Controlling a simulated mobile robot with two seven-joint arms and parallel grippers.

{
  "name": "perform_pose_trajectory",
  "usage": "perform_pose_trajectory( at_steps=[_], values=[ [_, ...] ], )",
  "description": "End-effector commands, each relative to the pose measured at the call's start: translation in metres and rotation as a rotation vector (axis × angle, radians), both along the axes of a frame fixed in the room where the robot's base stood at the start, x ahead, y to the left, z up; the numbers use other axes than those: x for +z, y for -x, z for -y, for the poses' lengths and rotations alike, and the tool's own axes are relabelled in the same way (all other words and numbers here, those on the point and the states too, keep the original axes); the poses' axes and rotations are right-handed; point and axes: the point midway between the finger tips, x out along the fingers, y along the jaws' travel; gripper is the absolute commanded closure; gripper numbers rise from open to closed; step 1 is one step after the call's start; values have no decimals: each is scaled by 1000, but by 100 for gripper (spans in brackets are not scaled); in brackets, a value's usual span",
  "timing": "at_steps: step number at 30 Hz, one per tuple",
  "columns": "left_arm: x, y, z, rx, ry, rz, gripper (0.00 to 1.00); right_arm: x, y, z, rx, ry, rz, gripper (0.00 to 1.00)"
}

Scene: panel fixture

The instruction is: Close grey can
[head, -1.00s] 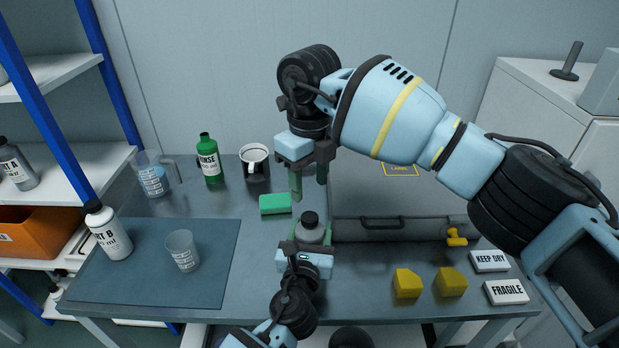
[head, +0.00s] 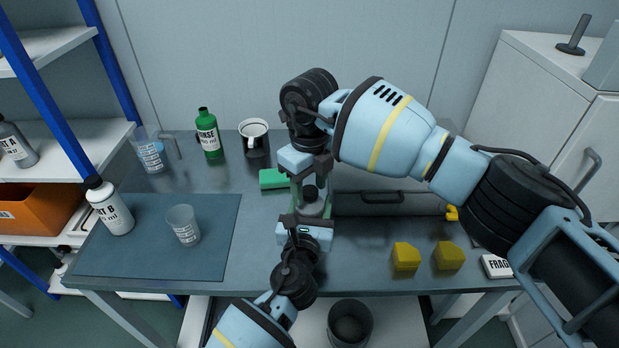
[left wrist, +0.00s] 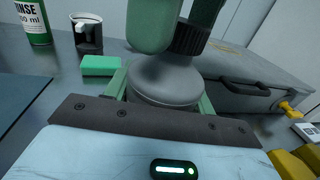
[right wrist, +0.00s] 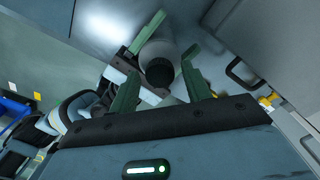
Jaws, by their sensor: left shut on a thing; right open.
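The grey can (head: 313,208) with a black cap (head: 311,192) on top stands upright near the table's front middle. My left gripper (head: 312,213) is shut on the can's body from the front; the left wrist view shows the grey body (left wrist: 165,82) between its green fingers. My right gripper (head: 311,187) is above, pointing down, its fingers open on either side of the cap. In the right wrist view the cap (right wrist: 159,72) lies between the two fingers with gaps. I cannot tell how tightly the cap sits.
A green block (head: 273,179) lies just behind left, with a black mug (head: 255,150) and green bottle (head: 208,135) further back. A grey case (head: 385,203) is close on the right. Yellow blocks (head: 406,257) lie front right. A beaker (head: 184,226) stands on the dark mat (head: 150,260).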

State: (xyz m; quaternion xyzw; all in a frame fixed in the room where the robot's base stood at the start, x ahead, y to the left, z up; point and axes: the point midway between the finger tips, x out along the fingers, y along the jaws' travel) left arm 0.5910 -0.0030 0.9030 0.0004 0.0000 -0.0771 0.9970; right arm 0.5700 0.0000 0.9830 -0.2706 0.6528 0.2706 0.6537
Motion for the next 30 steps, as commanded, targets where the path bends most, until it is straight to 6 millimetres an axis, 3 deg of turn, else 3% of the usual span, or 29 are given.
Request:
perform_pose_trajectory(
  at_steps=[5, 15, 16, 24, 28, 29, 30],
  values=[
    [0, 0, 0, 0, 0, 0, 100, 0, 0, 0, 0, 0, 0, 52],
    [0, 0, 0, 0, 0, 0, 100, 0, 0, 0, 0, -1, -1, 96],
    [0, 0, 0, 0, 0, 0, 100, 0, 0, 0, 0, -1, -1, 97],
    [0, 0, 0, 0, 0, 0, 100, 0, 0, 0, -164, -1, -1, 98],
    [0, 0, 0, 0, 0, 0, 100, 0, 0, 0, -157, -1, -1, 98],
    [0, 0, 0, 0, 0, 0, 100, 0, 0, 0, -157, -1, -1, 68],
    [0, 0, 0, 0, 0, 0, 100, 0, 0, 0, -156, -1, -1, 62]
  ],
)
